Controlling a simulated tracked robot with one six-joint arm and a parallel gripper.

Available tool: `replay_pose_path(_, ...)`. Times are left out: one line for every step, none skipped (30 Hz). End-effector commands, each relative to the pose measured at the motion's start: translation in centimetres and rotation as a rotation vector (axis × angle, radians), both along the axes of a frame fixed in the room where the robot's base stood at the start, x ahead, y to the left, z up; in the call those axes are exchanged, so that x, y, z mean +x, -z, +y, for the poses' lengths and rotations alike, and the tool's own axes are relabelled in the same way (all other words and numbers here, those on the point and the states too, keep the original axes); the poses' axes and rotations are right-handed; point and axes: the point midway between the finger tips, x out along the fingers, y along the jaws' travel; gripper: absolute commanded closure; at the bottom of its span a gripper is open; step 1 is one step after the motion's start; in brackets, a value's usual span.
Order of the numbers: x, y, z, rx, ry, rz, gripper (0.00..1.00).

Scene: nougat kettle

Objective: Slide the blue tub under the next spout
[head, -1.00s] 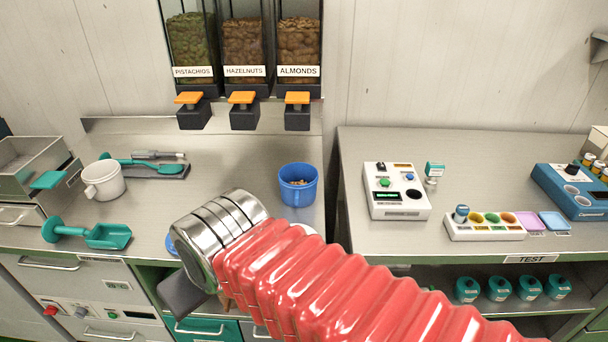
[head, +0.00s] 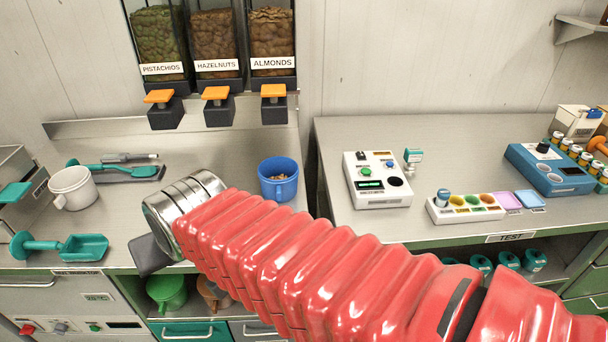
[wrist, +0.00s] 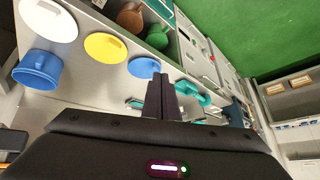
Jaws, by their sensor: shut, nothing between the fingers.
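The blue tub (head: 278,183) stands upright on the steel counter with some nuts in it. It is in front of and roughly below the almonds spout (head: 273,108). The hazelnuts spout (head: 219,108) and pistachios spout (head: 165,113) hang to its left, each with an orange lever. The tub also shows at the left of the wrist view (wrist: 38,70). My gripper (head: 150,256) is at the counter's front edge, left of the tub and apart from it. Its fingers are together and empty in the wrist view (wrist: 160,92).
White, yellow (wrist: 105,46) and blue (wrist: 142,67) discs lie near the counter edge in the wrist view; my arm hides them in the head view. A white mug (head: 72,187) and teal scoop (head: 82,248) stand left. A tester (head: 377,180) sits on the right bench.

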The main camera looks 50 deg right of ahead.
Motion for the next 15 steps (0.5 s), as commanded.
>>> replay_pose_path(1.6,0.2,-0.7,0.024,0.052,-0.025,1.00)
replay_pose_path(2.6,0.3,-1.2,0.040,0.084,-0.045,1.00)
replay_pose_path(3.8,0.3,-1.8,0.061,0.127,-0.071,1.00)
replay_pose_path(4.8,0.3,-2.3,0.077,0.158,-0.093,1.00)
replay_pose_path(5.7,0.4,-2.8,0.093,0.188,-0.113,1.00)
replay_pose_path(6.8,0.5,-3.4,0.115,0.229,-0.141,1.00)
replay_pose_path(7.7,0.5,-4.0,0.131,0.258,-0.160,1.00)
replay_pose_path(8.5,0.6,-4.5,0.147,0.288,-0.182,1.00)
replay_pose_path(9.6,0.6,-5.3,0.170,0.327,-0.212,1.00)
replay_pose_path(10.4,0.7,-5.9,0.187,0.355,-0.233,1.00)
replay_pose_path(11.2,0.8,-6.5,0.204,0.384,-0.254,1.00)
replay_pose_path(12.2,1.0,-7.3,0.228,0.422,-0.284,1.00)
replay_pose_path(12.9,1.1,-7.9,0.246,0.450,-0.306,1.00)
replay_pose_path(13.6,1.2,-8.6,0.264,0.478,-0.328,1.00)
replay_pose_path(14.5,1.4,-9.5,0.287,0.513,-0.359,1.00)
